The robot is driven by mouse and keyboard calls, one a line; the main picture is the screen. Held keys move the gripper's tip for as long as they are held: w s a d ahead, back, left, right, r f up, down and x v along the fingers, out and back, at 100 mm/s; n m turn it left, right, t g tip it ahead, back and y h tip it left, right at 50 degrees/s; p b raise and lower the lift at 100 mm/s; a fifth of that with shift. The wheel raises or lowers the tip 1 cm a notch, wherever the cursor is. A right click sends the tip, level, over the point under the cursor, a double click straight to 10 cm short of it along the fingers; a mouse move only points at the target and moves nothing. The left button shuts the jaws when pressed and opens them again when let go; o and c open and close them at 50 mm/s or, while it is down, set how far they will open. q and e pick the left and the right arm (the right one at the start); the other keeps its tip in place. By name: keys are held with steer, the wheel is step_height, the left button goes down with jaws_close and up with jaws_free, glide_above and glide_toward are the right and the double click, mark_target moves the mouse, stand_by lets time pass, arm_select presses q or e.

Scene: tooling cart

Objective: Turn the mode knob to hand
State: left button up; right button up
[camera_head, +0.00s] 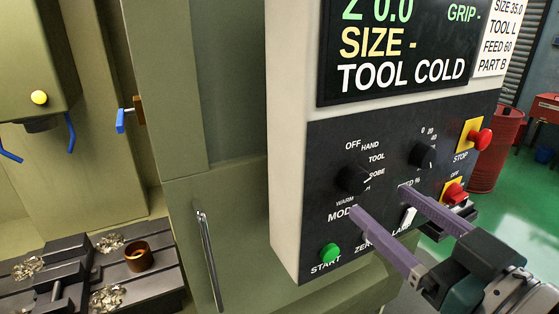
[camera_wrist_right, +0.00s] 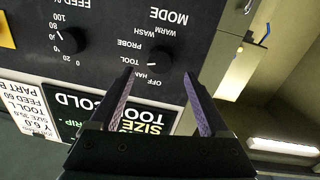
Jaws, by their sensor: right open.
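The black mode knob (camera_head: 352,179) sits on the dark control panel (camera_head: 325,215), with OFF, HAND, TOOL, PROBE and WARM labels around it. The mode knob also shows in the right wrist view (camera_wrist_right: 160,58), with the labels upside down. My right gripper (camera_head: 378,199) is open and empty in front of the panel, its purple fingers just below and right of the knob. In the wrist view the gripper (camera_wrist_right: 158,75) has the knob between and beyond its fingertips. My left gripper is out of view.
A feed knob (camera_head: 423,156), red stop button (camera_head: 481,139), second red button (camera_head: 455,193), white lamp switch (camera_head: 408,215) and green start button (camera_head: 330,253) share the panel. The screen (camera_head: 400,50) above reads TOOL COLD. A vertical door handle (camera_head: 207,255) stands left.

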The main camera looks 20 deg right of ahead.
mark_target(359, 185)
steer(key=w+p, duration=0.1)
steer(key=w, duration=0.4)
jaws_close()
stand_by(0.7)
